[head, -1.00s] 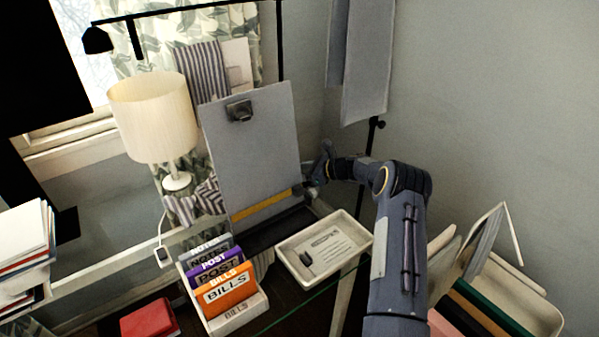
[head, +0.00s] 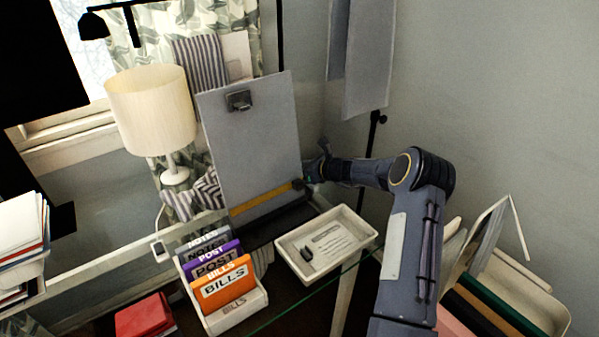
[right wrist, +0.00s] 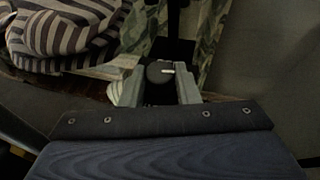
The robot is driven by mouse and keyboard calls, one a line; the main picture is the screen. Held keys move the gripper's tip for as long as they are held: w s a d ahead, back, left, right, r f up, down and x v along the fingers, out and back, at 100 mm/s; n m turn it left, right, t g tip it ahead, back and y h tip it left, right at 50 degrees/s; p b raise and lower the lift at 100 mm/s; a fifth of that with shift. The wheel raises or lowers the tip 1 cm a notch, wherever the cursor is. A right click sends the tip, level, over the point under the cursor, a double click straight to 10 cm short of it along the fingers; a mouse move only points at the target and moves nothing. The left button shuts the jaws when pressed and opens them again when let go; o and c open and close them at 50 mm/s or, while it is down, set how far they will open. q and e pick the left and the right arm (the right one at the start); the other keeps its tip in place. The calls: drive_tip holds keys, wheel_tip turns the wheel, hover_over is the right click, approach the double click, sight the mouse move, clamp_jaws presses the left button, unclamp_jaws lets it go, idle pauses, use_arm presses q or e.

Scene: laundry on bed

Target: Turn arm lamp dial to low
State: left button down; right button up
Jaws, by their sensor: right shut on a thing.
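The black arm lamp shows in the head view, with its shade (head: 93,25) at the top left and its thin upright pole (head: 280,35) behind the grey clipboard (head: 250,140). In the right wrist view its round dark dial (right wrist: 158,73) has a white pointer mark pointing right. My right gripper (right wrist: 160,86) is shut on the dial, one finger on each side. In the head view my right gripper (head: 313,171) is beside the clipboard's right edge, its fingertips mostly hidden. My left gripper is not in view.
A white tray (head: 352,222) and a letter holder (head: 238,318) with folders stand in front of the clipboard. A cream table lamp (head: 153,110) is at the left. Striped cloth (right wrist: 62,40) lies near the dial. A grey wall is at the right.

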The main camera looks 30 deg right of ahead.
drive_tip(key=o, duration=1)
drive_tip(key=shift+c, duration=0.2)
drive_tip(key=shift+b+v, duration=0.4)
drive_tip(key=shift+v, duration=3.55)
